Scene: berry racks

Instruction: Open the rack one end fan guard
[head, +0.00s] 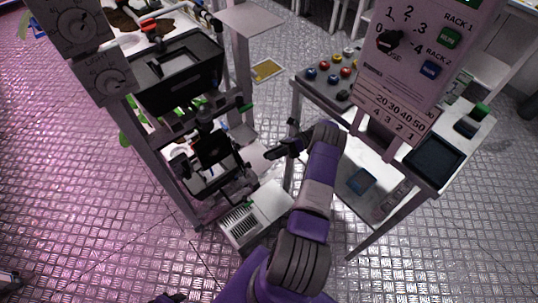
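Rack one (160,165) stands left of centre, a pale metal frame seen from above at an angle. On its near end are black framed parts, among them a dark square panel (212,147) with a black frame below it. I cannot tell for sure which of these is the fan guard, or whether it is open. My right arm reaches up from the bottom. Its black gripper (274,152) points left, just right of the rack's end and apart from the dark panel; its finger gap is unclear. A small dark tip at the bottom edge may be my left gripper (169,298).
A white vented box (254,215) stands on the floor below the rack's end. A control bench (350,215) on the right carries coloured knobs (333,76), a dark screen (434,160) and a sign panel (412,60).

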